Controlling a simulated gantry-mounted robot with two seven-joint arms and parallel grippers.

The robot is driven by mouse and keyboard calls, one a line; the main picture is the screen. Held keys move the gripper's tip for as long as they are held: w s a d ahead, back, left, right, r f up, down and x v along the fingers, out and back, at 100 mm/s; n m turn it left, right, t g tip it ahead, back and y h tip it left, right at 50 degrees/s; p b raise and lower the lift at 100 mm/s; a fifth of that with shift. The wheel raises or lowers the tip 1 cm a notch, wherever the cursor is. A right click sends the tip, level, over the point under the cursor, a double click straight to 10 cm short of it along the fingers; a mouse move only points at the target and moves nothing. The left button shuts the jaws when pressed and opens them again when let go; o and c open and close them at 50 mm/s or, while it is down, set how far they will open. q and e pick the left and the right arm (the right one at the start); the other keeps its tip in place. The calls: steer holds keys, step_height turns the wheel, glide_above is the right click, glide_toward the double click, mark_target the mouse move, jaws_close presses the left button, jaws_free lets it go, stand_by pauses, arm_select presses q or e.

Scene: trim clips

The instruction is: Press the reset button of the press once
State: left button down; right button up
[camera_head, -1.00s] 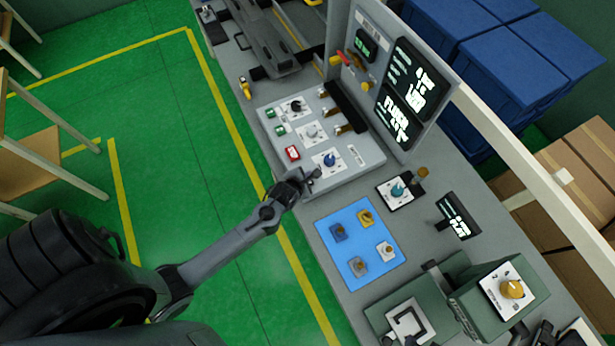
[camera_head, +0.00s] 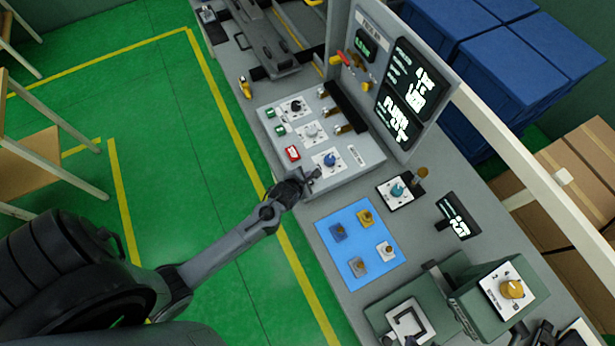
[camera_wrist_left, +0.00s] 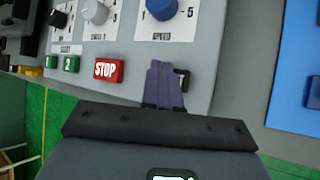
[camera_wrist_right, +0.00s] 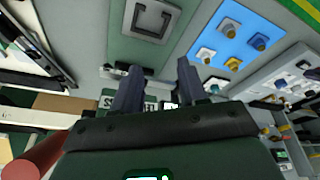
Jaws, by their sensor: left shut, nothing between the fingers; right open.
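A grey control panel (camera_head: 345,170) carries a red STOP button (camera_head: 292,153), green buttons (camera_head: 280,130), and a blue knob (camera_head: 330,159). My left gripper (camera_head: 314,177) is at the panel's near edge, below the blue knob. In the left wrist view its closed fingers (camera_wrist_left: 165,78) are empty, right of the STOP button (camera_wrist_left: 109,70), beside a small black part (camera_wrist_left: 183,77); contact cannot be told. My right gripper (camera_wrist_right: 158,75) is open and empty in its wrist view. I cannot make out which control is the reset button.
An upright board with dark screens (camera_head: 412,85) stands behind the panel. A blue mat (camera_head: 375,268) with several small knobbed parts lies right of my left gripper. Green machine housing (camera_head: 475,300) with an orange knob is at lower right. Blue bins (camera_head: 500,50) are behind.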

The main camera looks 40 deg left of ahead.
arm_select(q)
steer(key=shift+f, duration=0.35)
steer(key=shift+f, duration=0.2)
stand_by(0.6)
steer(key=shift+f+b, duration=0.45)
steer(key=shift+b, duration=0.05)
steer(key=shift+r, duration=0.1)
stand_by(0.4)
steer(key=shift+r+p, duration=0.9)
steer(key=shift+p, duration=0.1)
step_height(320, 180, up, 5)
steer(key=p, duration=0.4)
steer(key=shift+p, duration=0.4)
